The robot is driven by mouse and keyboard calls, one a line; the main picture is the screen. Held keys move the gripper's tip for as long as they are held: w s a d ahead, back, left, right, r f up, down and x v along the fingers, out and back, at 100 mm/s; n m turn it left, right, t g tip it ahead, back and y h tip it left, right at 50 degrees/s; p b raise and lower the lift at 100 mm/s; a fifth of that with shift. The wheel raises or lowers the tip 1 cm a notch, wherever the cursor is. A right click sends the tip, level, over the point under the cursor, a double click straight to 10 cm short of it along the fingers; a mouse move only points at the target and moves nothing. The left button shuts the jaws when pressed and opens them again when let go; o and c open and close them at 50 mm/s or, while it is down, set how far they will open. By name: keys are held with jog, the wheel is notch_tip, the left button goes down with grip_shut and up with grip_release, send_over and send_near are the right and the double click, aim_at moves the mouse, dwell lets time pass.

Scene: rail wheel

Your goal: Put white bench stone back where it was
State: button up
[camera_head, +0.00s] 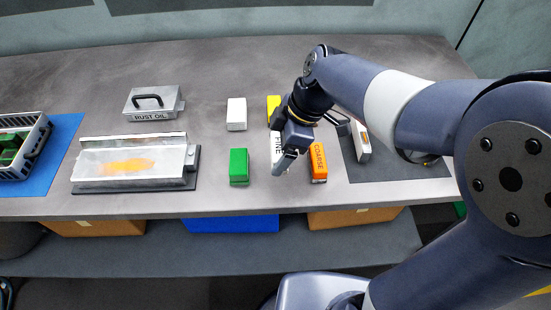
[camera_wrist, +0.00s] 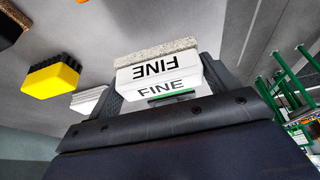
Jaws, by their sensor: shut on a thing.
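A white block marked FINE (camera_wrist: 165,80), with a speckled grey layer on one face, sits between the two fingers of my gripper (camera_wrist: 168,88) in the wrist view. My gripper is shut on it. In the head view my gripper (camera_head: 309,146) is over the right half of the bench and partly hides the FINE block (camera_head: 278,143). I cannot tell whether the block touches the bench. A plain white block (camera_head: 236,114) stands apart to the left. Another white block (camera_head: 363,143) with an orange mark stands on the dark mat (camera_head: 400,172) at the right.
A green block (camera_head: 239,167), an orange COARSE block (camera_head: 318,162) and a yellow block (camera_head: 273,107) stand around my gripper. Further left are a RUST OIL box (camera_head: 154,103), a clear-covered tray (camera_head: 130,160) and a grey crate (camera_head: 25,150) on a blue mat.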

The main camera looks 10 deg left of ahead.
jog(key=shift+f, duration=2.2)
jog(key=shift+f, duration=0.2)
jog(key=o, duration=0.9)
jog(key=shift+o, duration=0.2)
jog(key=shift+r, duration=0.1)
jog(key=shift+r, duration=0.15)
jog(key=v, duration=1.2)
jog(key=shift+s, duration=0.1)
